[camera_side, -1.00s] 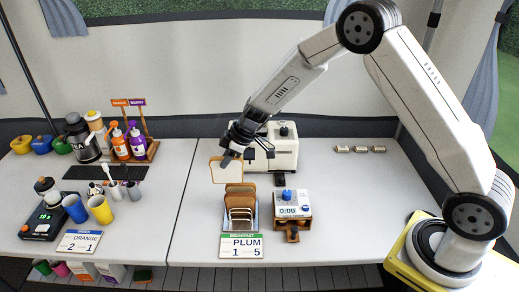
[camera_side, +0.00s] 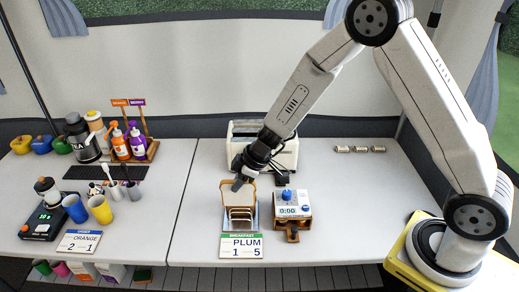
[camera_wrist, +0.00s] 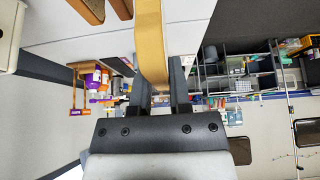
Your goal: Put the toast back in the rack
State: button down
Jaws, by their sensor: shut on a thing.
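My gripper (camera_side: 240,184) is shut on a slice of toast (camera_wrist: 150,45), which stands upright between the two fingers in the wrist view. In the side view the slice (camera_side: 224,190) is at the back part of the toast rack (camera_side: 257,224), just in front of the toaster (camera_side: 286,150). The rack stands behind the breakfast card (camera_side: 241,246) and shows wire loops at its front. I cannot tell whether the held slice touches the rack's base.
A small timer device (camera_side: 290,205) on a wooden stand is close to the right of the rack. Cups, bottles and a scale (camera_side: 42,222) stand on the left table. Small cylinders (camera_side: 360,149) lie at the back right. The table left of the rack is clear.

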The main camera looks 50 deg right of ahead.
aim_at(239, 205)
jog(key=shift+f, duration=0.25)
jog(key=shift+f, duration=4.3)
jog(key=shift+c, duration=1.2)
grip_release()
jog(key=shift+r, duration=0.1)
jog(key=shift+r, duration=3.45)
